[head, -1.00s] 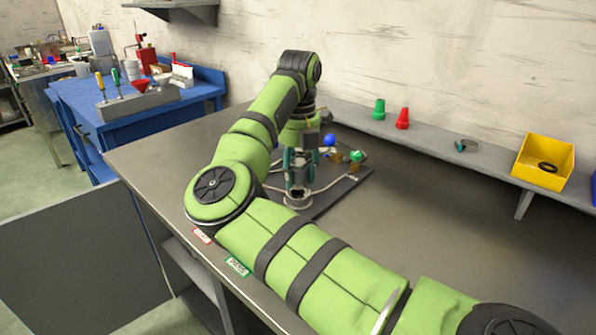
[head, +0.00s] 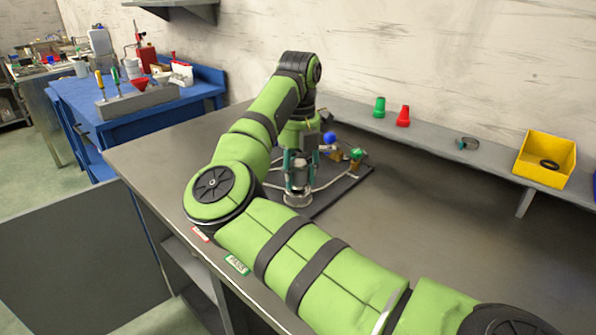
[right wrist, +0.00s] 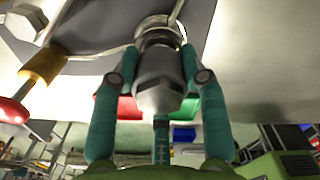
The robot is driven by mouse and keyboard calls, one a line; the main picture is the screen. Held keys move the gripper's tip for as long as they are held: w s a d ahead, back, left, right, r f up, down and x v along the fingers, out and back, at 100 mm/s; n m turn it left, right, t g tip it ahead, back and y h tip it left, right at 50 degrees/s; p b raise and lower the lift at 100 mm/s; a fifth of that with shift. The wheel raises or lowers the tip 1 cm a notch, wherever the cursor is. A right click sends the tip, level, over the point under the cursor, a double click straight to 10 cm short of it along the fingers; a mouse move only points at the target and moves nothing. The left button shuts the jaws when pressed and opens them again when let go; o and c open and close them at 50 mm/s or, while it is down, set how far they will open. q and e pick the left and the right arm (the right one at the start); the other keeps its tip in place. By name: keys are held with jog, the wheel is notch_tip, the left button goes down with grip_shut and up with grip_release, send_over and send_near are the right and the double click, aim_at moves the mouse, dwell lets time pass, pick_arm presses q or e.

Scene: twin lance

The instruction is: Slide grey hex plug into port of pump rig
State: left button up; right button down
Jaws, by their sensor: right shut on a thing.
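The grey hex plug (right wrist: 158,75) is held between the teal fingers of my right gripper (right wrist: 160,62). In the head view my right gripper (head: 300,164) is shut on the plug (head: 299,179), directly above the round metal port (head: 298,199) of the pump rig. The plug's lower end meets the port's mouth or overlaps it in view; how far in it sits is hidden. In the right wrist view the port (right wrist: 156,22) lies just beyond the plug's end. The rig's dark base plate (head: 325,202) lies on the bench. My left gripper is not in view.
Pipes, a blue knob (head: 330,138) and a green knob (head: 357,154) stand close beside the gripper. The bench's right side is clear.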

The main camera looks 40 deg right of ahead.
aim_at(298, 163)
jog(key=shift+f, duration=0.25)
jog(key=shift+f+b, duration=0.25)
jog(key=shift+b, duration=0.1)
jog(key=shift+f+b, duration=0.45)
jog(key=shift+f, duration=0.1)
jog(key=c, duration=0.6)
grip_release()
jog(key=shift+r, duration=4.05)
